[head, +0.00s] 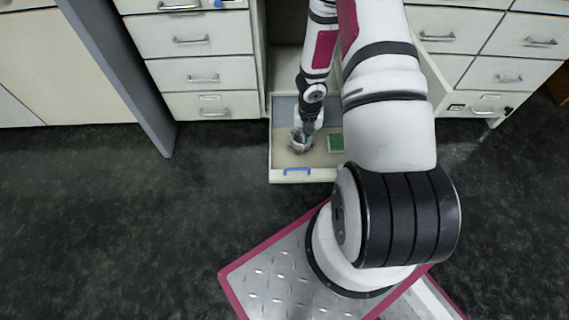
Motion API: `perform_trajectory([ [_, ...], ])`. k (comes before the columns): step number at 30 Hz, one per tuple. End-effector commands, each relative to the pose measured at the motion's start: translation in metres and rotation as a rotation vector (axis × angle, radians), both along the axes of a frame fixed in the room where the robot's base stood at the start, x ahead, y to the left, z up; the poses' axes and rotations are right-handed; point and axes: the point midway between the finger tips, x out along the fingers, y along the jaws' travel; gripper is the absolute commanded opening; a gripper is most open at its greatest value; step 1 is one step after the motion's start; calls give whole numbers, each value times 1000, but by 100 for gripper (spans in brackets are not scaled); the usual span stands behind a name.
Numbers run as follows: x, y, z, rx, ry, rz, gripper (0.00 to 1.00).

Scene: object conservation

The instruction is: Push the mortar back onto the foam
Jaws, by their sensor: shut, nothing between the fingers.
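A small whitish-grey mortar (297,144) is inside the pulled-out drawer, toward its left side, on the beige drawer floor. A grey-blue area that looks like the foam (283,109) lines the back part of the drawer. My gripper (308,135) reaches down into the drawer, shut, just at the right side of the mortar. From this view I cannot tell whether it touches the mortar. My gripper and wrist hide part of the mortar and part of the foam.
A green box-like item (336,143) lies in the drawer to the right of my gripper. A grey cabinet door (120,70) stands open at the left. The dark floor in front is clear.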

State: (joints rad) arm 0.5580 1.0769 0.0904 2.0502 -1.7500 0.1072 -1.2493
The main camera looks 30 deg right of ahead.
Motion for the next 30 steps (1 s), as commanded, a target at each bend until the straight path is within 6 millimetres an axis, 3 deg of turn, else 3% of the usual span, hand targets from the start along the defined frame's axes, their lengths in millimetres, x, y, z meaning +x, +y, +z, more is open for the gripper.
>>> perform_trajectory([
  [1, -5, 3, -17, 16, 10, 25, 0],
  [11, -11, 8, -51, 42, 20, 68, 0],
  [24, -11, 7, -135, 40, 19, 64, 0],
  [30, 3, -2, -126, 39, 21, 65, 0],
])
